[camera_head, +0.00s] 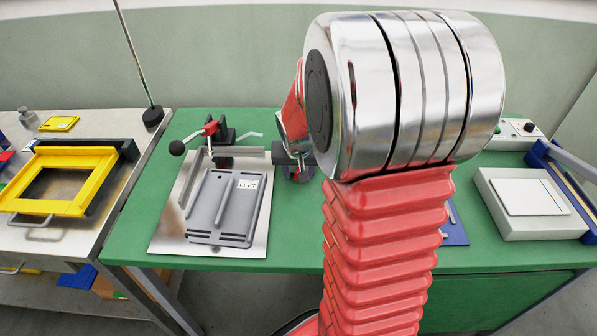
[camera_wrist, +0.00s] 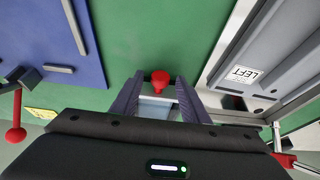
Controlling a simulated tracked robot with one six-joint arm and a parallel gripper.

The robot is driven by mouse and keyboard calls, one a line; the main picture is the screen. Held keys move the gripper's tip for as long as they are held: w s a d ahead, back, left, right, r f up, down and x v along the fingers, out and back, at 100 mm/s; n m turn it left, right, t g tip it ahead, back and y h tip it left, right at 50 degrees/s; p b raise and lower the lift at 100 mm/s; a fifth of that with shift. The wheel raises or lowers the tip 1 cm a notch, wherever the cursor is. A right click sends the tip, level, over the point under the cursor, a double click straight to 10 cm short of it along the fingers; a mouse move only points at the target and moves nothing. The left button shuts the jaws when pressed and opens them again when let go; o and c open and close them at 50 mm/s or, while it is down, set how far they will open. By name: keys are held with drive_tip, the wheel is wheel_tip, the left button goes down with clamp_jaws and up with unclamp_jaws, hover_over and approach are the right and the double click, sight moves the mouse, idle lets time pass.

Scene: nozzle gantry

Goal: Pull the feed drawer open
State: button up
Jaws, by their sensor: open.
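I cannot pick out a feed drawer with certainty. In the head view, a yellow frame (camera_head: 88,180) sits in a dark holder on the left bench, with a grey bar handle (camera_head: 32,222) at its front. My gripper (camera_head: 298,166) is over the green table, partly hidden behind my arm, and well to the right of that frame. In the wrist view my gripper (camera_wrist: 158,92) is open, with its two fingers apart. A small red knob (camera_wrist: 160,77) shows between the fingertips; I cannot tell whether they touch it.
A grey plate marked LEFT (camera_head: 225,205) lies on a metal sheet beside my gripper. A clamp with a red handle (camera_head: 210,128) stands behind it. A white box (camera_head: 530,203) stands at the right. A blue panel (camera_wrist: 50,40) shows in the wrist view. My arm hides the table's middle.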

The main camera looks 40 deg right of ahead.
clamp_jaws()
idle(0.3)
drive_tip(key=shift+a, duration=0.1)
